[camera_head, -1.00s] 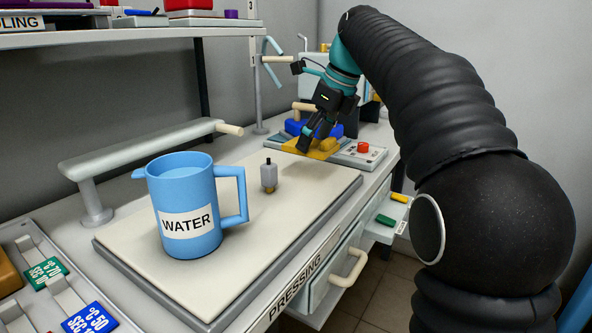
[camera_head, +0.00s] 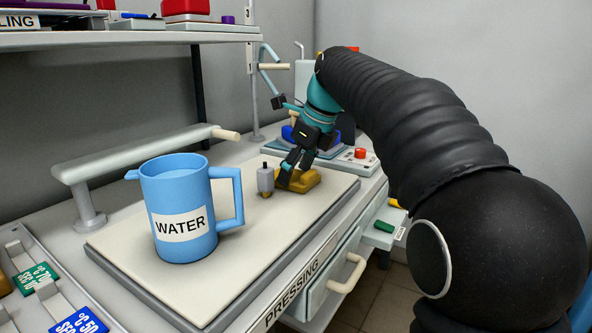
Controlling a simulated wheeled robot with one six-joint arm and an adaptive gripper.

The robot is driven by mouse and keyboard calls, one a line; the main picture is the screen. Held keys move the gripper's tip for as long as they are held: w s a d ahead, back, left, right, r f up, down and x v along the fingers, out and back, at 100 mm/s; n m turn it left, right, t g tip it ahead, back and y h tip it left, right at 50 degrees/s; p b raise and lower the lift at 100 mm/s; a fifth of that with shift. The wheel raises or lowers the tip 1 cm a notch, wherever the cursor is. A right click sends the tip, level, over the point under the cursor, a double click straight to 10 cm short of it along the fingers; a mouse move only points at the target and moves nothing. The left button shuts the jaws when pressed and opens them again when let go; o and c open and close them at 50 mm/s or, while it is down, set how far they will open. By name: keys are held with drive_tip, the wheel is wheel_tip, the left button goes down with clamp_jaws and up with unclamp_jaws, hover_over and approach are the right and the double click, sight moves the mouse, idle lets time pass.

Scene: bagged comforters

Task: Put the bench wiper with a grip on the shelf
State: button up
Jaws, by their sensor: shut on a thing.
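The bench wiper (camera_head: 303,181) is a mustard-yellow block, seen at the far right part of the pale pressing board. My gripper (camera_head: 290,172) is shut on it, with the fingers pointing down. The fingers hide part of the wiper and its grip. I cannot tell whether it touches the board or hangs just above it. The shelf (camera_head: 130,38) is at the upper left, above the bench, and holds several items.
A small grey bottle-like piece (camera_head: 265,180) stands just left of my gripper. A blue WATER jug (camera_head: 178,215) stands on the pressing board (camera_head: 160,290). A padded pressing arm (camera_head: 140,152) lies behind the jug, below the shelf.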

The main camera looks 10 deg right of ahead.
drive_tip(key=o, duration=1.1)
drive_tip(key=shift+f, duration=0.1)
drive_tip(key=p+v, duration=0.3)
drive_tip(key=v, duration=0.9)
